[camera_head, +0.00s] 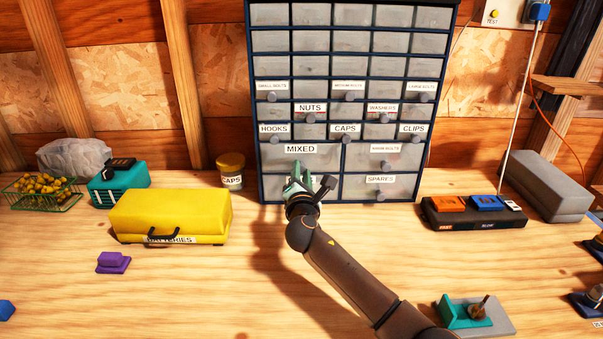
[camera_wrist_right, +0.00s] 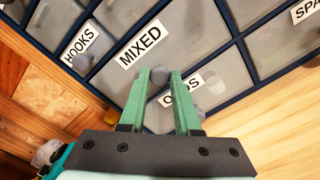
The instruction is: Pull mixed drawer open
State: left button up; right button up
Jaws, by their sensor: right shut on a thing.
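The mixed drawer (camera_head: 270,155) is a wide grey drawer with a "MIXED" label, low on the left of a dark blue drawer cabinet (camera_head: 258,100). Its front looks about flush with its neighbours. My right gripper (camera_head: 298,176) is at the lower part of this drawer and hides its knob in the head view. In the right wrist view, its green fingers (camera_wrist_right: 168,76) are shut on a grey round knob (camera_wrist_right: 158,76) just below the "MIXED" label (camera_wrist_right: 140,44). The fingers partly cover the knob and an "ODDS" label (camera_wrist_right: 184,88) behind them. My left gripper is not in view.
Below is the odds drawer, with a grey knob (camera_wrist_right: 217,85) beside my fingers. A yellow batteries case (camera_head: 170,211) and a yellow-lidded caps jar (camera_head: 231,172) stand left of the cabinet. A black tray (camera_head: 474,221) stands right. The bench (camera_head: 200,290) in front is largely clear.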

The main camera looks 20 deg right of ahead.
grip_shut()
dwell(0.9)
